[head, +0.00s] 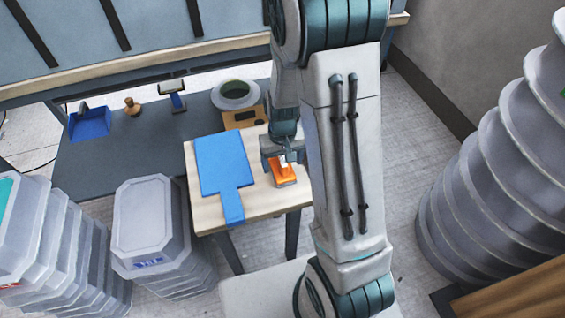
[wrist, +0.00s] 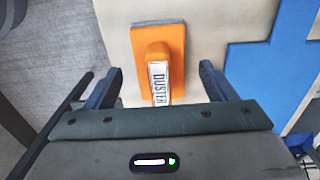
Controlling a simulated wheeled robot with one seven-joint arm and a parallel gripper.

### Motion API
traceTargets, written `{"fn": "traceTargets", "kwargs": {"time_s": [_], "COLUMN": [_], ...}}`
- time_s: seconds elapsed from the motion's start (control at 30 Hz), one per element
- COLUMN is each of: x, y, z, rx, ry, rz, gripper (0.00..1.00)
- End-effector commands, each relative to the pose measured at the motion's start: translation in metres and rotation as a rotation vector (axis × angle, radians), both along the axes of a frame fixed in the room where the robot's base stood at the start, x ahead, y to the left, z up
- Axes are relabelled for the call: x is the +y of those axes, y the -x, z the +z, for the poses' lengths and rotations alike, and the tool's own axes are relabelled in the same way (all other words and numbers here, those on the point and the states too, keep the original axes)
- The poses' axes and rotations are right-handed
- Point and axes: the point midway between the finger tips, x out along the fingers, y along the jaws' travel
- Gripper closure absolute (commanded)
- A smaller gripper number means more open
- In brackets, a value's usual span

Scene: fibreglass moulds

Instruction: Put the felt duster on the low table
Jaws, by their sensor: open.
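The orange felt duster (head: 284,174) lies on the right part of the low table's pale wooden top (head: 262,202). In the wrist view the duster (wrist: 172,50) shows a raised orange handle, a white label reading "DUSTER" and a grey felt edge. My gripper (head: 281,158) is over the duster in the head view, hiding part of it. In the wrist view the two fingers of my gripper (wrist: 157,80) are apart, one on each side of the duster's near end, with gaps to both. Whether the fingertips reach down to the duster's height I cannot tell.
A blue paddle-shaped sheet (head: 224,162) covers the table's left part. A grey shelf (head: 125,160) behind holds a blue dustpan (head: 90,124) and a round grey container (head: 235,94). Stacked grey tubs (head: 147,214) stand left; a tall ribbed stack (head: 490,170) stands right.

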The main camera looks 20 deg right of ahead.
Motion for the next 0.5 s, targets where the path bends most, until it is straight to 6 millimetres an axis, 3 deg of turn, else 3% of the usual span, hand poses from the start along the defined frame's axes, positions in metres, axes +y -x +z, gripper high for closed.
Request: {"fn": "traceTargets", "kwargs": {"time_s": [0.2, 0.5], "x": [0.0, 0.0], "y": [-0.001, 0.0], "z": [0.053, 0.098], "rx": [-0.006, -0.002], "ry": [0.0, 0.0], "rz": [0.0, 0.0], "gripper": [0.22, 0.22]}}
